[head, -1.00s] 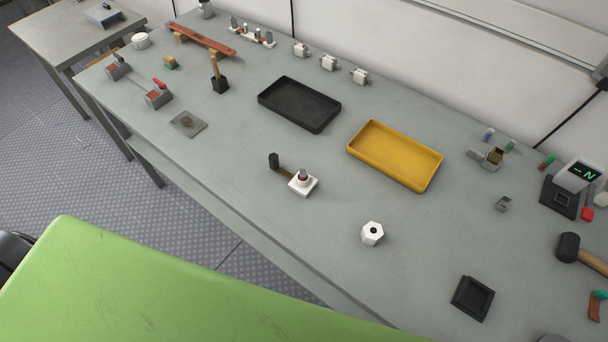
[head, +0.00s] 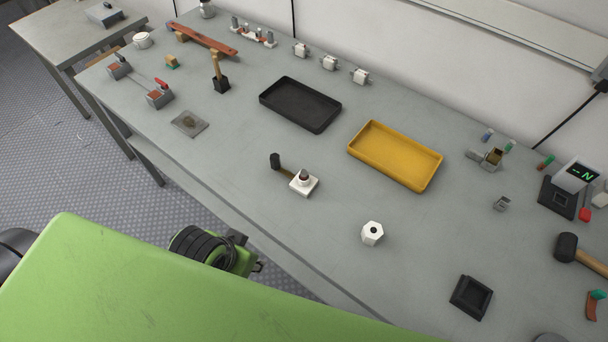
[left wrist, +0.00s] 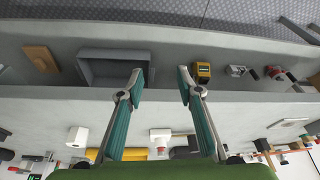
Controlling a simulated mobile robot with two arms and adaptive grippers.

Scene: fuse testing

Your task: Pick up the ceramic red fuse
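Small coloured cylinders lie at the right of the bench in the head view. One has a red body and a green end (head: 546,163). A blue-ended one (head: 488,135) and a green-ended one (head: 510,146) lie near it. I cannot tell for sure which is the ceramic red fuse. My left gripper (left wrist: 160,75) shows in the left wrist view with its two teal fingers spread apart and nothing between them. It is apart from the coloured cylinders. My right gripper is in neither view.
A yellow tray (head: 432,181) and a black tray (head: 300,119) lie mid-bench. A white hexagonal block (head: 372,233), a white-based part (head: 304,184) and a black square holder (head: 472,297) stand nearer the front. A hammer (head: 568,247) and a tester (head: 577,174) are at right.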

